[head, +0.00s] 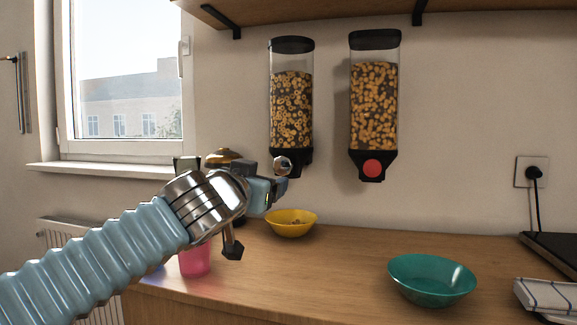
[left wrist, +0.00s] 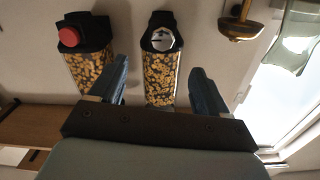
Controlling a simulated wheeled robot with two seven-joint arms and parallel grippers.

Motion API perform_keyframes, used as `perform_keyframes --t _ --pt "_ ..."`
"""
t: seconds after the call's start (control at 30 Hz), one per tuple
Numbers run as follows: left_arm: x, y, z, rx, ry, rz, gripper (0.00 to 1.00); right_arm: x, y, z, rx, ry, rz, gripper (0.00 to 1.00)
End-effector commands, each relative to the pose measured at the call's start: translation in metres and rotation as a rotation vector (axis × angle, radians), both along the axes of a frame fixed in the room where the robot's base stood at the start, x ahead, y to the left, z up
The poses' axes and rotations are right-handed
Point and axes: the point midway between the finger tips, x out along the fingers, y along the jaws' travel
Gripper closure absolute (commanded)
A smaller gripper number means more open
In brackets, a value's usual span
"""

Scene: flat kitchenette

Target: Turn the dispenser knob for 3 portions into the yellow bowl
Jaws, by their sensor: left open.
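Two cereal dispensers hang on the wall. The left dispenser (head: 291,105) has a silvery knob (left wrist: 162,40) at its outlet, partly hidden by my gripper in the head view. The right dispenser (head: 375,100) has a red knob (head: 372,168). The yellow bowl (head: 291,229) stands on the counter below the left dispenser, with a few cereal pieces in it. My left gripper (head: 274,187) is open and empty, close in front of the left dispenser's outlet. In the left wrist view its fingers (left wrist: 158,68) are spread, with that dispenser showing between them; contact is not visible.
A teal bowl (head: 432,280) stands on the counter at the right. A pink cup (head: 196,262) is partly behind my left arm, and a brass-coloured object (head: 223,156) is behind it. A striped cloth (head: 545,298) lies at the right edge. The counter middle is clear.

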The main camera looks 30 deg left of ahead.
Motion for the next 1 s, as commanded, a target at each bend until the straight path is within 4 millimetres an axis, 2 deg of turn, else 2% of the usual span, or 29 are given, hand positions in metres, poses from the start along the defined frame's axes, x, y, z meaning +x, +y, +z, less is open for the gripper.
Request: perform_keyframes --t 0.1,0.23,0.5,0.7,0.83,1.0 --pt "-0.002 0.003 0.006 0.001 -0.013 0.009 0.23 0.0 0.0 0.001 0.0 0.001 -0.001 0.57" --pt "0.013 0.007 0.007 0.001 -0.012 0.009 0.23 -0.001 0.001 0.004 0.001 0.003 0.001 0.57" --pt "0.074 0.021 0.008 0.001 -0.01 0.011 0.23 -0.003 0.005 0.019 0.007 0.005 0.009 0.57" --pt "0.11 0.03 0.008 0.001 -0.011 0.008 0.23 -0.004 0.009 0.029 0.013 0.008 0.016 0.57" --pt "0.124 0.034 0.007 0.003 -0.011 0.01 0.23 -0.005 0.01 0.032 0.015 0.009 0.018 0.57" --pt "0.129 0.035 0.006 0.001 -0.013 0.009 0.23 -0.005 0.011 0.033 0.017 0.009 0.02 0.57"
